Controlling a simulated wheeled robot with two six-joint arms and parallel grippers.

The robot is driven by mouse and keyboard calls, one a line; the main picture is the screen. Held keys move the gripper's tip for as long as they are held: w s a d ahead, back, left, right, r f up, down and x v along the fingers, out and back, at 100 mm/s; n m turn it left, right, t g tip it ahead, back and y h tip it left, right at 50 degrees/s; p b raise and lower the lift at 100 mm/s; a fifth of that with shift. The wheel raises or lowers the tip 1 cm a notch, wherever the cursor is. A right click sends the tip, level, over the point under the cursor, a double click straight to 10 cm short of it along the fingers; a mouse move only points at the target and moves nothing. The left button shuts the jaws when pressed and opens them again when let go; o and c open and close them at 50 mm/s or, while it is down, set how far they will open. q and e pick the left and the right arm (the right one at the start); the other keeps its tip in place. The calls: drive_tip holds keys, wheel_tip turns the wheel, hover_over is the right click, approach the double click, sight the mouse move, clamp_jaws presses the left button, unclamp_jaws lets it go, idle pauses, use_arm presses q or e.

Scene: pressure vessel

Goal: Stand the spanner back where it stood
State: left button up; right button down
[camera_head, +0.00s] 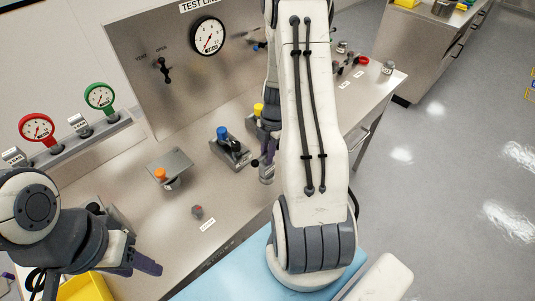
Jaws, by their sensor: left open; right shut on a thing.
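My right gripper (268,130) shows only in part, beside the thick white link of my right arm, over the back of the steel bench (180,240). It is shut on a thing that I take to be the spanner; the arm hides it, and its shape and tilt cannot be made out. My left gripper (145,264) is open and empty at the lower left, above the front of the bench near a yellow bin. I cannot make out which spot on the bench is the spanner's own place.
A blue-knobbed fitting (229,147) and a yellow-knobbed one (258,110) stand near my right gripper. An orange knob (161,174) sits on a plate further left. A small red-grey piece (197,211) stands behind a label. A gauge panel (190,65) rises behind. A yellow bin (88,289) is lower left.

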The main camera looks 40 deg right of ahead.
drive_tip(key=c, duration=0.8)
unclamp_jaws()
